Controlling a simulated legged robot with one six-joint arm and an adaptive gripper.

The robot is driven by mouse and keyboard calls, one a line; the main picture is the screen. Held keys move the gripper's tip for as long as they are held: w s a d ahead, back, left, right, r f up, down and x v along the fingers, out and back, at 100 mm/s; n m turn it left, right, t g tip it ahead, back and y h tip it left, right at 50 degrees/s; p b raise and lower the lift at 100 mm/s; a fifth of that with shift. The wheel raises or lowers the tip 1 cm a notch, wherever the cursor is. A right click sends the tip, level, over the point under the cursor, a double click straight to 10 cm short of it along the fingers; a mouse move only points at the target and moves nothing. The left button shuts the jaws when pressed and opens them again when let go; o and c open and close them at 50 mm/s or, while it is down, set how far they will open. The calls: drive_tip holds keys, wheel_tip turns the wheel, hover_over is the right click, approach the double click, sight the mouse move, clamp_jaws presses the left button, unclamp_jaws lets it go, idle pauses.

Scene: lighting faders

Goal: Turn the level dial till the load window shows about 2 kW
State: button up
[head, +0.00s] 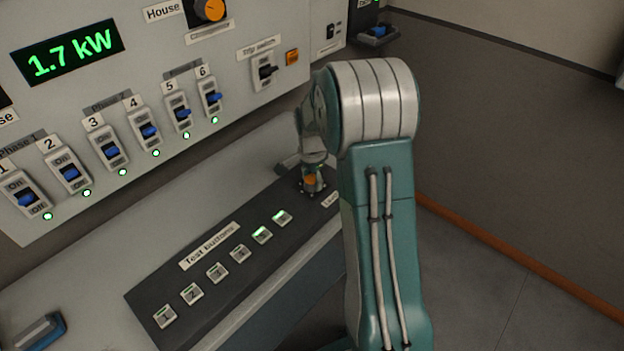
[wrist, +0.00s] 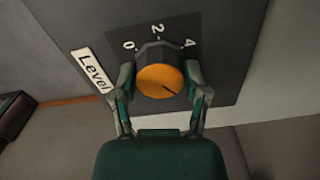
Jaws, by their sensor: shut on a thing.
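The load window (head: 67,54) at the upper left of the head view reads 1.7 kW in green. The level dial (wrist: 158,82) has an orange cap on a dark body, with 0, 2 and 4 printed around it and a "Level" label (wrist: 91,70) beside it. A dark mark on the cap points to the lower right in the wrist view. My gripper (wrist: 161,86) is shut on the dial, one finger on each side. In the head view the dial (head: 311,182) sits at the far end of the dark button panel, partly covered by my gripper.
Several numbered breakers with blue levers (head: 112,152) line the wall panel, with green lamps below. Test buttons (head: 217,272) run along the dark panel, the two nearest the dial lit green. An orange house knob (head: 210,9) is above.

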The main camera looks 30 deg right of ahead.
sight(311, 178)
drive_tip(key=shift+a+f+m, duration=0.1)
drive_tip(key=shift+f+m, duration=0.05)
drive_tip(key=shift+m, duration=1.35)
drive_tip(key=o, duration=1.2)
drive_tip(key=shift+c, duration=0.2)
wheel_tip(311, 178, up, 12)
